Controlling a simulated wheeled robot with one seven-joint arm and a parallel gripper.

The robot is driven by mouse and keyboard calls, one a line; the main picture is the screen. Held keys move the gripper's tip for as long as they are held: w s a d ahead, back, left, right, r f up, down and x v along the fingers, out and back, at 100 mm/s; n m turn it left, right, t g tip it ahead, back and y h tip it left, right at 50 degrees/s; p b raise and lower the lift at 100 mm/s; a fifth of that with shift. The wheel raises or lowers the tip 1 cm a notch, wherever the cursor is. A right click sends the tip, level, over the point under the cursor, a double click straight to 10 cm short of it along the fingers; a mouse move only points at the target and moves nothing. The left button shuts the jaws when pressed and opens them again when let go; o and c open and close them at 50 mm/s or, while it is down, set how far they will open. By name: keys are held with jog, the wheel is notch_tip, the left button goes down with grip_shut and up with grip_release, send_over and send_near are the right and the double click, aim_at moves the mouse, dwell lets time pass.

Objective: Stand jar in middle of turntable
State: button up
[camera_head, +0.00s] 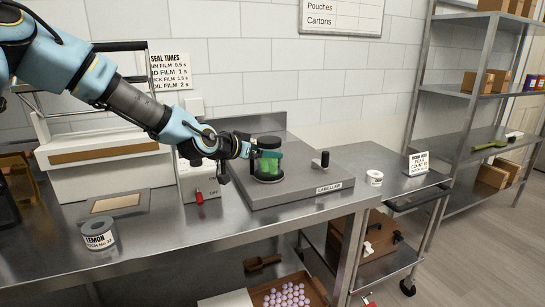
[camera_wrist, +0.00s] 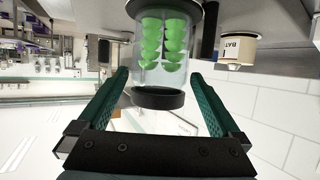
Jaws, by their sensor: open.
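The jar (camera_head: 267,165) is clear, filled with green gummies and capped with a dark lid. It stands upright on the dark round turntable (camera_head: 267,179) of the labeller and looks near its middle. My gripper (camera_head: 262,151) is open at the jar's upper part, reaching in from the left. In the wrist view the picture is upside down, and the jar (camera_wrist: 163,60) shows between and beyond the two teal fingers of my gripper (camera_wrist: 158,76). A gap shows beside each finger near the lid. The exact centring on the turntable is partly hidden.
The labeller (camera_head: 300,193) has a dark post with a knob (camera_head: 320,160) right of the jar. A white label roll (camera_head: 374,178) and a small sign stand further right.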

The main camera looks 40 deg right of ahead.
jog(key=v, duration=0.6)
jog(key=shift+b, duration=0.35)
